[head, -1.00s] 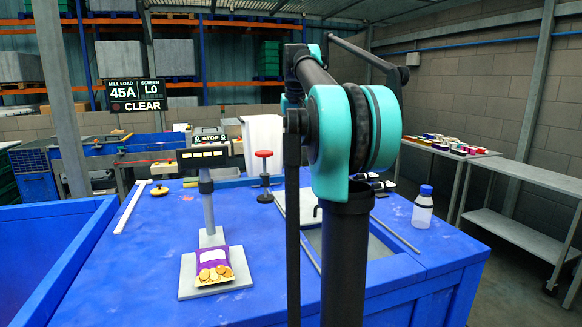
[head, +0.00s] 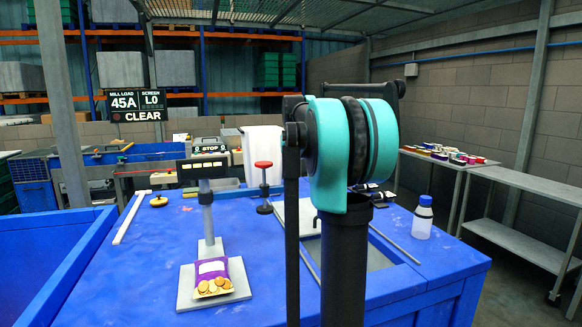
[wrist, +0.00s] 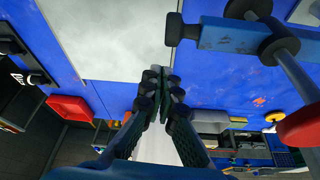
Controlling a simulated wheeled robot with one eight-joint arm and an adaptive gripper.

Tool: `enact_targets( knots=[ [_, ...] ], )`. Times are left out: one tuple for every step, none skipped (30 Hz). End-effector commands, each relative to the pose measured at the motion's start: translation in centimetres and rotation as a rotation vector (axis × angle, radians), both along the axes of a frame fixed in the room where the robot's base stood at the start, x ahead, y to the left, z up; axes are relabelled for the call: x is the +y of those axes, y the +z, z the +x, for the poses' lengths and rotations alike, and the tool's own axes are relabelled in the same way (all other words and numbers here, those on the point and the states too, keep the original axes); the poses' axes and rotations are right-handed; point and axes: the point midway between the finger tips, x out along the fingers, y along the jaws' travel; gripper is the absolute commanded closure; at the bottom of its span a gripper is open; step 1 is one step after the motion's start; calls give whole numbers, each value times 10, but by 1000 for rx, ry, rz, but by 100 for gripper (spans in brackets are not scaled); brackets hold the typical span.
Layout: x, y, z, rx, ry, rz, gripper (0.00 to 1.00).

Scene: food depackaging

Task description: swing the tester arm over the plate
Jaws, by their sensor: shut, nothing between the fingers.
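In the wrist view my gripper (wrist: 165,92) is shut and empty, its fingertips at the edge of a pale grey plate (wrist: 105,35). A blue bar with a dark end (wrist: 225,38), seemingly the tester arm, is beside the fingertips on the right. It joins a metal post (wrist: 290,70) near a red knob (wrist: 302,127), and its dark end is by the plate's edge. Whether the fingers touch the bar is unclear. In the head view the red-knobbed stand (head: 264,180) is left of the plate (head: 285,215). My arm hides the gripper there.
A purple packet with round golden pieces (head: 214,277) lies on a grey base (head: 188,292) below a display post (head: 206,210). A blue-capped bottle (head: 422,221) stands at right. An opening (head: 378,256) is in the blue tabletop. The front left tabletop is clear.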

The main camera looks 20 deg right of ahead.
Motion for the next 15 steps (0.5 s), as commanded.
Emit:
enact_targets(
  knots=[
    [1, -1, -7, 0, 0, 0, 100],
    [2, -2, -10, 0, 0, 0, 100],
    [2, -2, -13, 0, 0, 0, 100],
    [2, -3, -15, 0, 0, 0, 100],
    [3, -3, -17, 0, 0, 0, 100],
    [3, -3, -19, 0, 0, 0, 100],
    [3, -3, -21, 0, 0, 0, 100],
    [4, -4, -22, 0, 0, 0, 100],
    [4, -4, -23, 0, 0, 0, 100],
    [4, -4, -23, 0, 0, 0, 100],
    [4, -4, -24, 0, 0, 0, 100],
    [4, -4, -24, 0, 0, 0, 100],
    [4, -4, -24, 0, 0, 0, 100],
    [4, -4, -24, 0, 0, 0, 100],
    [4, -4, -24, 0, 0, 0, 100]
  ],
)
